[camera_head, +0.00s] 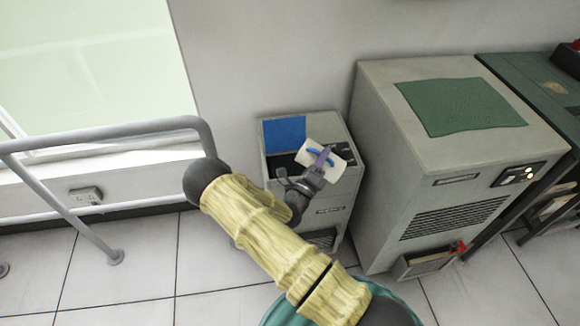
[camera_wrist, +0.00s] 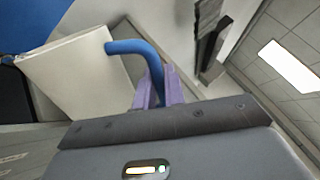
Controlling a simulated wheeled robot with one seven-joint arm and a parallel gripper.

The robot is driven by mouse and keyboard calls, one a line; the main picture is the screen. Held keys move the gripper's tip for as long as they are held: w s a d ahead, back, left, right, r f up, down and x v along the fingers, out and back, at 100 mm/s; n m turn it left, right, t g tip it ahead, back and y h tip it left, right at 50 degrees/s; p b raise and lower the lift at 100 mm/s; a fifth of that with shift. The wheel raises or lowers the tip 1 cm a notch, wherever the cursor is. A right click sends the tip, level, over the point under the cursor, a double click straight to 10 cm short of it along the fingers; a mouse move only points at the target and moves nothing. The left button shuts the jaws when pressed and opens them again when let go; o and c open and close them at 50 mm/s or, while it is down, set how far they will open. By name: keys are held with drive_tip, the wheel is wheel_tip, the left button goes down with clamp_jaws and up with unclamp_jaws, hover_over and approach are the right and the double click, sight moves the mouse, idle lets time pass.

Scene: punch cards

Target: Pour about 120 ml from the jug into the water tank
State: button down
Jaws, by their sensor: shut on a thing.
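The jug (camera_head: 342,150) is white with a blue handle, and it is tilted well over on its side above the small grey cabinet. My gripper (camera_head: 320,160) has purple fingers and is shut on the jug's handle. In the wrist view the jug (camera_wrist: 75,75) lies to the left, and my gripper (camera_wrist: 158,90) closes around the lower end of the blue handle.
A larger grey machine (camera_head: 400,140) with a green mat (camera_head: 460,105) stands close on the right. A grey tube railing (camera_head: 100,135) runs along the window on the left. The tiled floor (camera_head: 130,265) at the left front is clear.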

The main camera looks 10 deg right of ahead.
sight(331, 158)
drive_tip(key=shift+s+a+r, duration=0.1)
drive_tip(key=shift+s+a, duration=0.05)
drive_tip(key=shift+s, duration=0.4)
drive_tip(key=shift+w+a+f+n+t, duration=0.15)
drive_tip(key=shift+a+f+n+t, duration=0.2)
drive_tip(key=shift+n, duration=0.25)
idle(0.8)
drive_tip(key=shift+d+r, duration=0.1)
drive_tip(key=shift+r, duration=0.05)
drive_tip(key=m+p, duration=0.1)
drive_tip(key=s+d+r+m+g+p, duration=0.1)
drive_tip(key=m, duration=0.1)
drive_tip(key=d+m+g+h+p, duration=0.1)
drive_tip(key=m, duration=0.1)
drive_tip(key=shift+s+d+r, duration=0.1)
drive_tip(key=shift+s+r, duration=0.2)
drive_tip(key=shift+r, duration=0.05)
drive_tip(key=shift+d+m+p, duration=0.1)
drive_tip(key=shift+m+p, duration=0.2)
drive_tip(key=shift+d+f+m+g+p, duration=0.25)
drive_tip(key=shift+m+g+p, duration=0.1)
drive_tip(key=shift+m, duration=0.55)
